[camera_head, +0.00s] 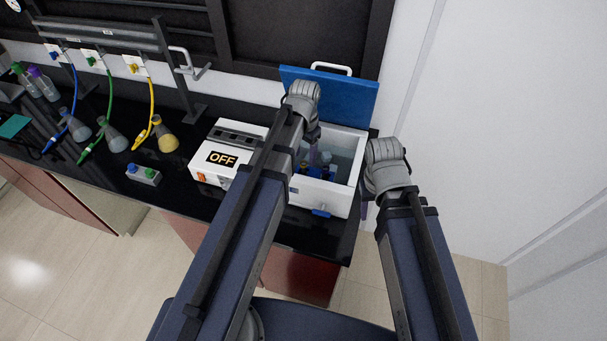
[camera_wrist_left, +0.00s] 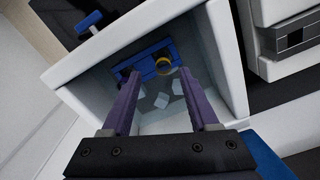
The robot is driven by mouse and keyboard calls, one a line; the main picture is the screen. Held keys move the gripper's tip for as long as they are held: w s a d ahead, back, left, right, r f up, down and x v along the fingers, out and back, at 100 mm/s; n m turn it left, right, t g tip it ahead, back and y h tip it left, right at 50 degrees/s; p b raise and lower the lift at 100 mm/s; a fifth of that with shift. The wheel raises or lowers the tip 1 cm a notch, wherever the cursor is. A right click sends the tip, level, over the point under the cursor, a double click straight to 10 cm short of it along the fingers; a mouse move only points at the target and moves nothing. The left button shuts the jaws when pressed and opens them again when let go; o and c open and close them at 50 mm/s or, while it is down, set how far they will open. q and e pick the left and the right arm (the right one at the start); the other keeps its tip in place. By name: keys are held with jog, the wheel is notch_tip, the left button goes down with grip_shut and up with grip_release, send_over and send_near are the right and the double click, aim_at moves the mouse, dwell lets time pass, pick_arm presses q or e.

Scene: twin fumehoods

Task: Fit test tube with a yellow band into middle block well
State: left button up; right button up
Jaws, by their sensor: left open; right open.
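A blue block with wells (camera_wrist_left: 148,66) sits inside the white open-topped box (camera_head: 335,198), against one wall. A yellow ring, apparently the band of the test tube (camera_wrist_left: 163,62), shows at one well near the block's right end in the left wrist view; the tube's body is mostly hidden. I cannot tell how deep it sits. My left gripper (camera_wrist_left: 162,82) is open, with its purple fingers reaching down into the box on either side of the yellow ring and apart from it. My right gripper (camera_head: 365,206) is open and empty outside the box's right side, partly hidden by its wrist.
The blue lid (camera_head: 350,97) stands open behind the box. Pale cubes (camera_wrist_left: 162,100) lie on the box floor. A white unit marked OFF (camera_head: 222,158) adjoins on the left.

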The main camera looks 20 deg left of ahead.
aim_at(303, 162)
pick_arm(q)
jog(key=shift+w+a+f+b, duration=0.1)
jog(key=shift+f+b, duration=1.2)
jog(key=shift+f, duration=0.05)
jog(key=shift+w+a+f+b, duration=0.1)
jog(key=shift+f+b, duration=1.2)
jog(key=shift+r, duration=0.1)
jog(key=shift+c, duration=0.4)
grip_shut()
